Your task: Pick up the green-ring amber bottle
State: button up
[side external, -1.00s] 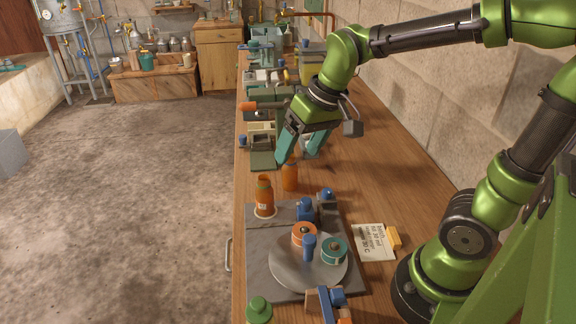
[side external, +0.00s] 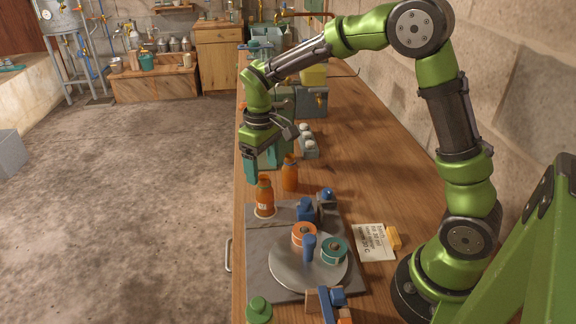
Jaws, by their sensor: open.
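The green-ring amber bottle (side external: 265,200) stands upright on the near-left of the bench, at the back-left corner of the grey plate. It is orange-brown with a pale label and a thin greenish band near its neck. A second amber bottle (side external: 290,176) stands upright just behind it to the right; I see no green ring on it. My gripper (side external: 264,168) points down with its teal fingers apart and empty. In the picture it is just above and behind the green-ring bottle's top. I cannot tell whether a finger touches either bottle.
The grey plate carries a round turntable (side external: 286,270) with an orange-ringed and a teal-ringed jar, and blue clamps (side external: 305,209). A paper note (side external: 373,241) lies to the right. Green-grey equipment (side external: 309,101) stands further back.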

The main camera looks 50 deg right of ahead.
aim_at(264, 194)
notch_tip(264, 194, down, 9)
jog(key=shift+a+f, duration=0.1)
jog(key=shift+a, duration=0.05)
dwell(0.4)
jog(key=shift+c, duration=0.2)
jog(key=c, duration=1.2)
jog(key=shift+c, duration=0.2)
jog(key=shift+r, duration=0.2)
